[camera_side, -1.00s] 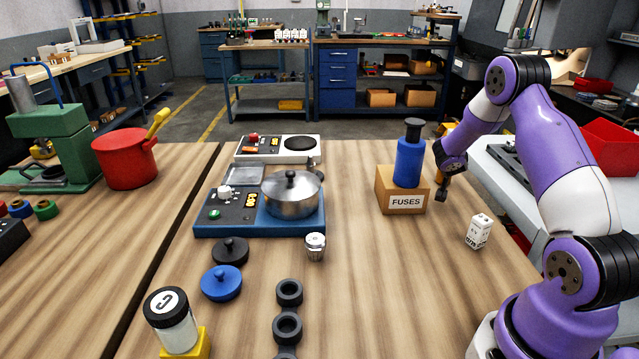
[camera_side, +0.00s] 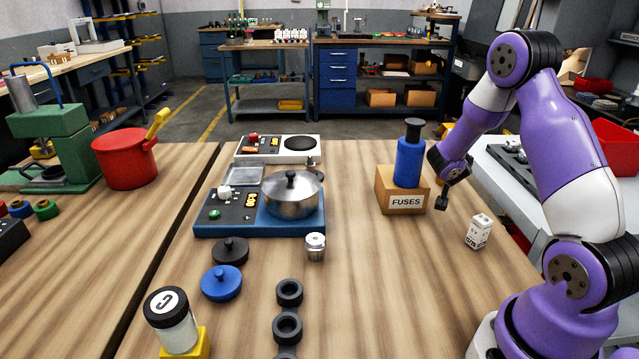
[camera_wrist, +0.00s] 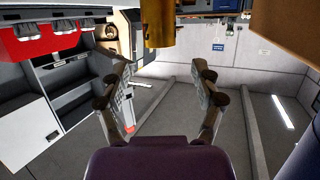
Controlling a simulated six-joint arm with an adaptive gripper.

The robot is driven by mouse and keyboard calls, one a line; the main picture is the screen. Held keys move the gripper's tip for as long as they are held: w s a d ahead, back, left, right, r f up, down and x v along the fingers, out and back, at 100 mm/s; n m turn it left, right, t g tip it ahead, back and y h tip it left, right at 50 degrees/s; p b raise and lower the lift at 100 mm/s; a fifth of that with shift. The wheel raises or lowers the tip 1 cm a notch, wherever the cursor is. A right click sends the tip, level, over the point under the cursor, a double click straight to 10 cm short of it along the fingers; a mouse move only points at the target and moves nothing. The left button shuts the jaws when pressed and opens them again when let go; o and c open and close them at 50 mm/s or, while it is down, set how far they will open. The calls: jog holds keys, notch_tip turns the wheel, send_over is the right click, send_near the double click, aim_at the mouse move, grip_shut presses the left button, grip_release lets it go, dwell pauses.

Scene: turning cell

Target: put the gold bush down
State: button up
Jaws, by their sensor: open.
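My gripper (camera_side: 442,200) is beside the right side of the FUSES cardboard box (camera_side: 404,202), low over the wooden table. In the wrist view my gripper (camera_wrist: 161,92) has its two fingers spread wide, with nothing between the tips. A gold cylinder, the gold bush (camera_wrist: 172,22), shows at the top middle of the wrist view, beyond the fingertips and apart from them. Its top end is cut off by the picture edge. In the side view the bush is hidden behind my gripper and wrist, so I cannot see what it rests on.
A blue bottle (camera_side: 409,162) with a black cap stands on the FUSES box, close to my wrist. A white labelled block (camera_side: 479,231) stands right of my gripper. A steel pot (camera_side: 291,195) sits on the blue hotplate (camera_side: 213,229). The table front centre-right is clear.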

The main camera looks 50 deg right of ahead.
jog(key=v, duration=0.5)
jog(key=shift+s+a, duration=0.1)
jog(key=shift+a, duration=0.1)
jog(key=s+a+r+n+y, duration=0.2)
jog(key=a+n+y, duration=0.2)
jog(key=a, duration=0.5)
jog(key=s+a+r+n+y, duration=0.2)
jog(key=a+n+y, duration=0.3)
jog(key=a, duration=0.5)
jog(key=s+a+r+n+y, duration=0.2)
jog(key=a+r+n+y, duration=0.1)
jog(key=a, duration=0.7)
jog(key=shift+r+n+y, duration=0.4)
jog(key=shift+n+y, duration=0.4)
